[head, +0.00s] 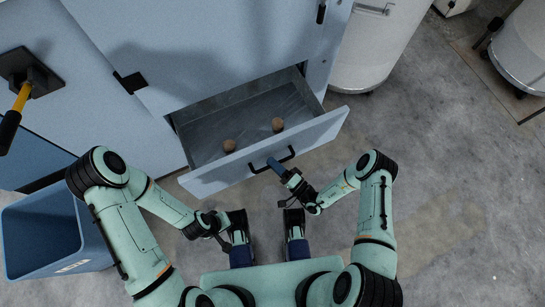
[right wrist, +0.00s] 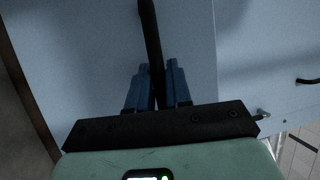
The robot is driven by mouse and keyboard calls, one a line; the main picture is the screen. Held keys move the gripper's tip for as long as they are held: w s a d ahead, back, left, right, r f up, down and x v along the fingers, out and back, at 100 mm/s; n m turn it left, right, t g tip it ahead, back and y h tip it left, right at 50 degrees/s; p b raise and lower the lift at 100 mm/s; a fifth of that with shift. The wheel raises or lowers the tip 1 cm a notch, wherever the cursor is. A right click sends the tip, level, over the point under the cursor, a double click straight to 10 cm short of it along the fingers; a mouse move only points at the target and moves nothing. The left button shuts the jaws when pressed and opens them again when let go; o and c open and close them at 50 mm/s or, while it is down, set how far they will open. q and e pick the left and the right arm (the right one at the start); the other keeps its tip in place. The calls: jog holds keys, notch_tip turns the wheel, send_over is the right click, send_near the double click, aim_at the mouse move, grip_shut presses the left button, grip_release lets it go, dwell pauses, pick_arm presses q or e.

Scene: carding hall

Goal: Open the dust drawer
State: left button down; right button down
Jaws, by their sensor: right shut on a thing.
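The dust drawer (head: 215,178) stands pulled out from the pale blue machine, and its grey inside shows in the head view. Its black bar handle (head: 289,154) is on the front panel. My right gripper (head: 273,163) is at this handle, with its blue fingers shut on it. In the right wrist view the dark handle bar (right wrist: 151,45) runs between the two blue fingers (right wrist: 157,88). My left gripper (head: 213,222) is low in the head view, in front of the drawer and apart from it; its fingers are not clear.
Two brown round lumps (head: 278,124) (head: 229,146) lie in the drawer. A blue bin (head: 40,235) stands at the lower left. A yellow-and-black lever (head: 20,100) sticks out at the left. White cylinders (head: 375,50) stand at the back right. The concrete floor at right is clear.

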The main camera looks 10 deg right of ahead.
jog(key=c, duration=1.1)
grip_release()
pick_arm(q)
jog(key=shift+s+d+r+p, duration=0.35)
jog(key=shift+s+r+p, duration=0.15)
jog(key=shift+s+r, duration=0.25)
pick_arm(e)
jog(key=v, duration=1.3)
jog(key=shift+s+d+f, duration=0.1)
jog(key=shift+s, duration=0.1)
pick_arm(q)
jog(key=shift+f, duration=0.1)
